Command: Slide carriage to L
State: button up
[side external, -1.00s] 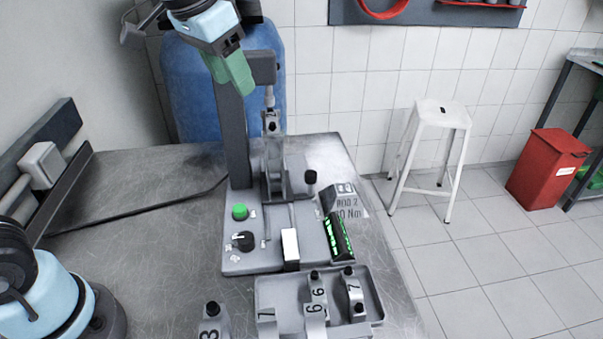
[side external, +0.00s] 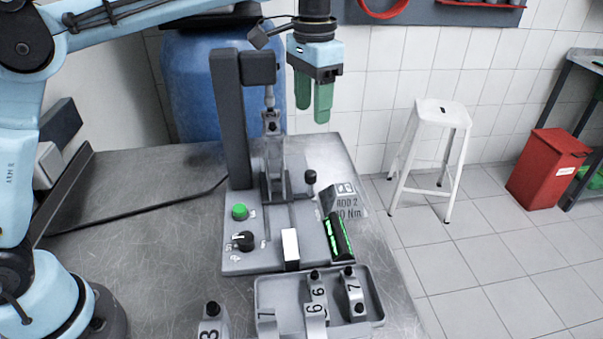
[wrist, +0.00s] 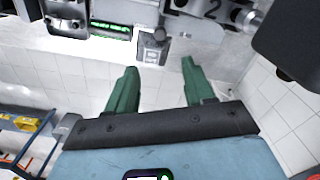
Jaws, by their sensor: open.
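The test fixture has a grey base plate (side external: 262,258) on the metal bench. What looks like the carriage (side external: 275,188) is a grey block with upright plates on the rail at the foot of the column. A black-knobbed handle (side external: 310,178) stands at its right side. I cannot read an L mark. My gripper (side external: 313,114) is open and empty, fingers pointing down, above and to the right of the carriage and apart from it. In the wrist view the two green fingers of my gripper (wrist: 158,66) are spread with nothing between them.
A dark column (side external: 231,130) stands left of the carriage. A green button (side external: 240,211), a black dial (side external: 243,241), a white block (side external: 290,248) and a lit display (side external: 338,238) are on the base. A sign (side external: 345,201) stands right.

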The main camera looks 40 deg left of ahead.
aim_at(311, 172)
notch_tip(311, 172, down, 15)
jog(key=shift+r, duration=0.15)
dwell(0.6)
grip_shut()
